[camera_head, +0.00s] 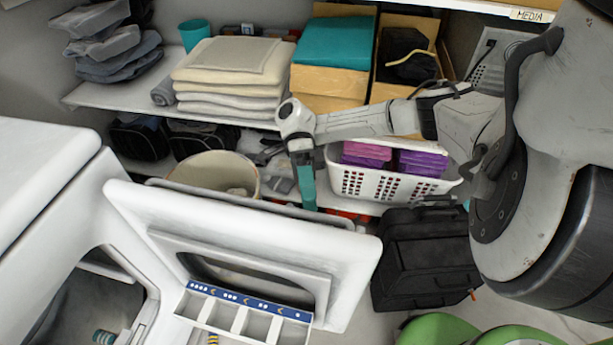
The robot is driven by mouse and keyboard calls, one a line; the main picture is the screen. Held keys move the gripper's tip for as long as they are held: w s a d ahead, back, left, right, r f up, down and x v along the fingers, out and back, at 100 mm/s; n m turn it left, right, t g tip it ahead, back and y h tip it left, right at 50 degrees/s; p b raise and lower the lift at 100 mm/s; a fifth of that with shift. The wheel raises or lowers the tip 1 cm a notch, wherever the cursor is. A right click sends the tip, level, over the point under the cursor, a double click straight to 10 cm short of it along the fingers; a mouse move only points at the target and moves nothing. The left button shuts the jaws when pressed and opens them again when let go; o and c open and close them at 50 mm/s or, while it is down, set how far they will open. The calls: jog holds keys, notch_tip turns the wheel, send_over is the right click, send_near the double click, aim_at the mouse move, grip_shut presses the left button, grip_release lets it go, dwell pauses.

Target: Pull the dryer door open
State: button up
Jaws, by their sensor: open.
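The white dryer (38,180) stands at the left. Its door (340,262) is swung well away from the body, with its recessed inner side facing me. The dark drum opening (85,305) shows at the lower left. My gripper (308,205) hangs down from my arm beyond the door's top edge, with teal fingers. It is open and holds nothing that I can see. The fingertips are close to the door's far side in the picture; I cannot tell whether they touch it.
A white compartmented tray (232,322) with a blue strip shows in front of the door. Behind, shelves hold folded towels (225,75), boxes, a beige bin (212,172) and a white basket (385,187). A black case (425,255) stands on the floor right of the door.

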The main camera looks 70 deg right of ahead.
jog(key=p+v, duration=0.4)
jog(key=p, duration=0.4)
jog(key=shift+r, duration=0.2)
jog(key=shift+f, duration=0.1)
dwell(0.5)
